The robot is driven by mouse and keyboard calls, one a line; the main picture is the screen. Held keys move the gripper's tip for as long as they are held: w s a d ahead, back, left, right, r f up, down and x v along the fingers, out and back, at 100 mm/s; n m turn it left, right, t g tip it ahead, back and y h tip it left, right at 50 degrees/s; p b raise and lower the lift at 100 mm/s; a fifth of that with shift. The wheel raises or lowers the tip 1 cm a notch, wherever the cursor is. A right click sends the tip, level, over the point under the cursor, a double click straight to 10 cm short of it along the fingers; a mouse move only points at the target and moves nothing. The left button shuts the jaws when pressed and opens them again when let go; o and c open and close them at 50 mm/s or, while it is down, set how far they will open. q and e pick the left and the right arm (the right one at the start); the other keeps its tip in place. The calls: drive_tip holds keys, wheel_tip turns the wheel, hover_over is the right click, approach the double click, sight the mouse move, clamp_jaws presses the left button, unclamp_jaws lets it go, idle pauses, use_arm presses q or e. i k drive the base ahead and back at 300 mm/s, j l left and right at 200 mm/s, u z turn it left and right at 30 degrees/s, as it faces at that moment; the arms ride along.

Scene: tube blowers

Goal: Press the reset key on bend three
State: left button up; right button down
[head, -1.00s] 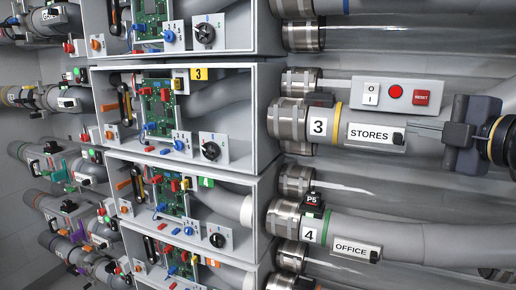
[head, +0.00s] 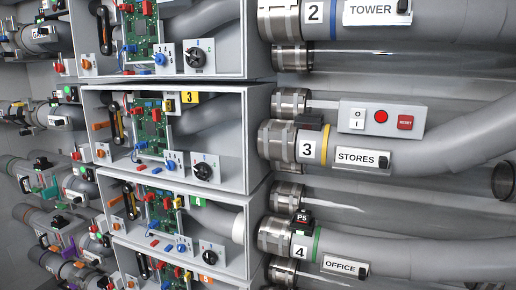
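Bend three is the grey pipe (head: 440,145) with a white "3" label (head: 307,149), a yellow band and a "STORES" plate (head: 361,159). Just above it in the head view is a light grey control box (head: 392,107). The box carries a white O/I rocker switch (head: 357,119), a round red lamp or button (head: 381,116) and a red key marked RESET (head: 405,122) at its right end. Nothing covers the key. Neither of my grippers shows in this view.
Above is the "TOWER" pipe (head: 465,20), numbered 2; below is the "OFFICE" pipe (head: 430,258), numbered 4. Open cabinets with circuit boards (head: 152,127) and knobs stand to the left. More pipes run at the far left.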

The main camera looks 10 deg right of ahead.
sight(405, 121)
drive_tip(key=z, duration=1.3)
